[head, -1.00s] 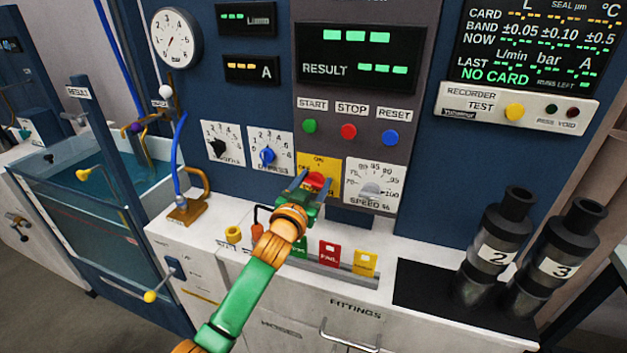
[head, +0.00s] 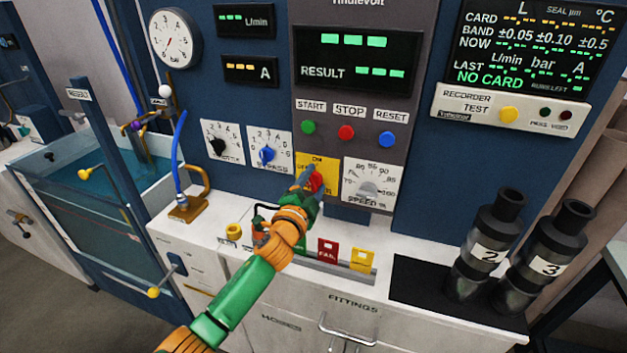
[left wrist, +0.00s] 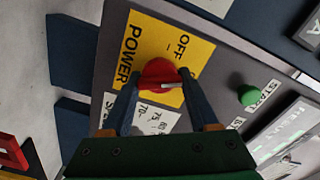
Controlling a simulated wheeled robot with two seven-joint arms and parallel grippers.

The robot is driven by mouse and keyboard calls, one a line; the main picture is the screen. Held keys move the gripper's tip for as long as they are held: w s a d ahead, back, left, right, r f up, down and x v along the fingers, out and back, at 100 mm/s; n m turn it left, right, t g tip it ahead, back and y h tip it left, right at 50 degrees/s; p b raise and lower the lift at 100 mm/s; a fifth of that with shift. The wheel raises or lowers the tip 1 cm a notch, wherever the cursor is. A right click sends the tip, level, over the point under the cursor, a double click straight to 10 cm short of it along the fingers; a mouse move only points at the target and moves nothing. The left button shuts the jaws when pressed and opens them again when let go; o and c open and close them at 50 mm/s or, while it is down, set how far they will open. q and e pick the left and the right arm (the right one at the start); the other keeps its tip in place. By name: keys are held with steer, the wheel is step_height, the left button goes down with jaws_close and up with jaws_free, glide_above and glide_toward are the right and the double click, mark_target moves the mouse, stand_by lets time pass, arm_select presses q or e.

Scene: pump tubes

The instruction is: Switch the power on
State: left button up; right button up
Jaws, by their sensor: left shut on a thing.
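The red power knob (head: 317,183) sits on a yellow plate (head: 331,164) marked ON at its top. My left gripper (head: 309,186) reaches up to it from below and partly hides it. In the left wrist view the gripper's fingers (left wrist: 160,78) are shut on either side of the red knob (left wrist: 156,72). A pale mark on the knob points right there, toward the side where the START button lies. OFF is printed above and right of the knob on the yellow plate (left wrist: 150,40), and POWER on its left. The finger hides part of the plate. My right gripper is not in view.
The speed dial (head: 368,184) is close on the right of the plate, and the blue bypass dial (head: 267,155) is on the left. Start, stop and reset buttons are above. Displays are lit. Dark cylinders (head: 487,252) stand on the right of the counter.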

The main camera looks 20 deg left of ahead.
arm_select(q)
steer(key=m, duration=0.4)
steer(key=shift+m+p, duration=0.35)
steer(key=shift+m, duration=0.35)
steer(key=o, duration=1.4)
steer(key=shift+w+f, duration=0.1)
steer(key=s, duration=0.7)
steer(key=shift+s+a, duration=0.1)
steer(key=shift+a, duration=0.05)
